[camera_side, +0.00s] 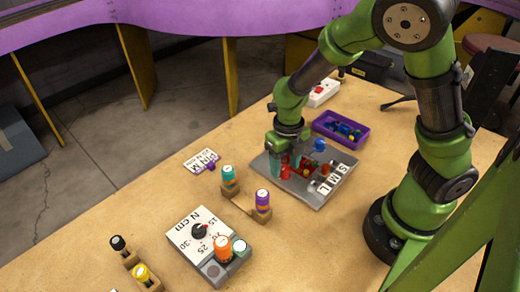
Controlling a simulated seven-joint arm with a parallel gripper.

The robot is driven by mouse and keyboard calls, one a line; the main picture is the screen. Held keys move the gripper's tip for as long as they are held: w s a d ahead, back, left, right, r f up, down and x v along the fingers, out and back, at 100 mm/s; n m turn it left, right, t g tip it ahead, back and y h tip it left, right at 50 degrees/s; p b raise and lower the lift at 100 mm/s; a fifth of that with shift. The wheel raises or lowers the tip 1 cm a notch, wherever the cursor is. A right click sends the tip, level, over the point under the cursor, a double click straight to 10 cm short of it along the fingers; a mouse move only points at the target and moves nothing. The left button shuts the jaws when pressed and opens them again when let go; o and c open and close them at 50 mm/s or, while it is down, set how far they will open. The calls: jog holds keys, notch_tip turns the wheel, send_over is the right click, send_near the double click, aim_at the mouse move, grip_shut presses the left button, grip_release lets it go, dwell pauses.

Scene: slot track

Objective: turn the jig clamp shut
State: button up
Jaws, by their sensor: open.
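The grey jig plate (318,204) lies on the wooden table right of the middle, with white S, M, L labels along its right edge. Small red, green and yellow parts sit on it, and a blue knob (320,145) stands near its back edge. I cannot tell which of these small parts is the clamp, or whether it is shut. My gripper (288,168) points down over the left back part of the plate, close to a red part (285,172). Its jaws are open; the fingertips are small and partly lost among the parts, so contact cannot be told.
A purple tray (358,143) with blue pieces stands behind the plate. A white box with a red button (322,93) is farther back. Bottle-like pieces in a wooden holder (243,205) stand left of the plate. An N cm dial box (190,228) is in front.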

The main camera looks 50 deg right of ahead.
aim_at(285, 168)
notch_tip(285, 168, up, 17)
dwell(0.5)
